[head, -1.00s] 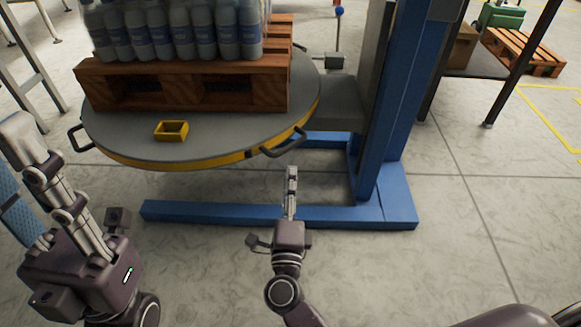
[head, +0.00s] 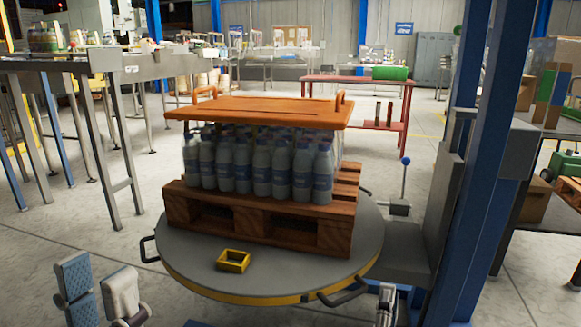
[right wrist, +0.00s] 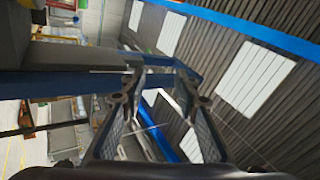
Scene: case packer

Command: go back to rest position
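My left gripper (head: 98,284) shows at the lower left edge of the head view. Its two fingers stand apart with nothing between them. My right gripper (head: 387,300) shows at the bottom, right of centre, with only its finger ends in view. In the right wrist view my right gripper (right wrist: 160,88) is open and empty, its fingers pointing toward the ceiling and a blue beam. Both grippers are in front of the round turntable (head: 190,279) and appear clear of it. The rest of both arms is out of the head view.
A wooden pallet (head: 277,236) on the turntable carries several bottles (head: 262,168) under an orange board (head: 262,108) with handles. A small yellow open box (head: 233,260) sits at its front. A blue post (head: 476,150) stands close on the right. Bare floor (head: 60,262) lies at left.

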